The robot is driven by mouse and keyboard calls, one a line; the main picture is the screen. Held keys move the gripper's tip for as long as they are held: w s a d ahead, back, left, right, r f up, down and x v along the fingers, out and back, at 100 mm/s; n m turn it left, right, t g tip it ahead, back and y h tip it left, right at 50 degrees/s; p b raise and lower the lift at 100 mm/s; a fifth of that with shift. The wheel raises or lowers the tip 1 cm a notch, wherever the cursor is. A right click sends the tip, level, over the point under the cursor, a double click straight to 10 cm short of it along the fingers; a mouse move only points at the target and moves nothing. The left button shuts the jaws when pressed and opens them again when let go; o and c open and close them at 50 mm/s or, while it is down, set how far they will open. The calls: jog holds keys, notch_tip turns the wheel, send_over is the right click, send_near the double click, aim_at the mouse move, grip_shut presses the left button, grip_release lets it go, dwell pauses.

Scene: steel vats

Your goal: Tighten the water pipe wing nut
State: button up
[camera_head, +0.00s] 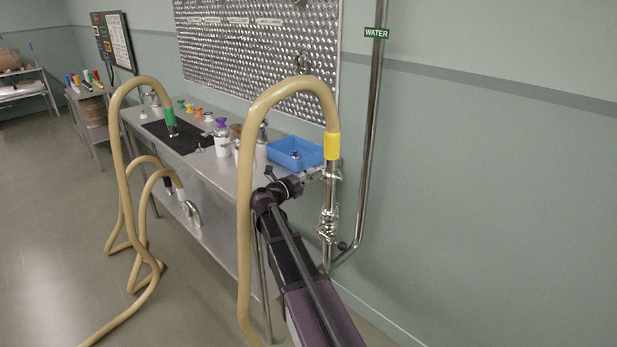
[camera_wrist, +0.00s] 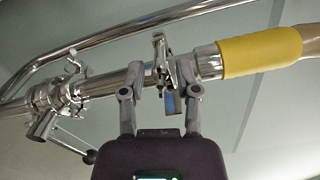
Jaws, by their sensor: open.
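The water pipe is a shiny steel pipe (camera_head: 331,195) standing upright, with a yellow-sleeved hose end (camera_head: 332,146) at its top. A steel clamp with its wing nut (camera_wrist: 159,55) sits on the pipe just below the yellow sleeve (camera_wrist: 260,53) in the wrist view. My gripper (camera_wrist: 158,72) is open, with one finger on each side of the clamp. In the head view my gripper (camera_head: 316,173) is at the pipe just below the sleeve, where the wing nut is too small to make out. I cannot tell whether the fingers touch it.
A second clamp and valve group (camera_head: 327,222) is lower on the pipe; it also shows in the wrist view (camera_wrist: 58,97). The wall pipe labelled WATER (camera_head: 373,120) runs behind. A steel table (camera_head: 222,165) with a blue bin (camera_head: 290,152) is at left. A beige hose (camera_head: 246,200) arches over my arm.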

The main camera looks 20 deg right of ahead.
jog(key=shift+w+d, duration=0.1)
jog(key=shift+d, duration=0.1)
grip_shut()
jog(key=shift+a, duration=0.15)
dwell(0.3)
jog(key=shift+m, duration=0.4)
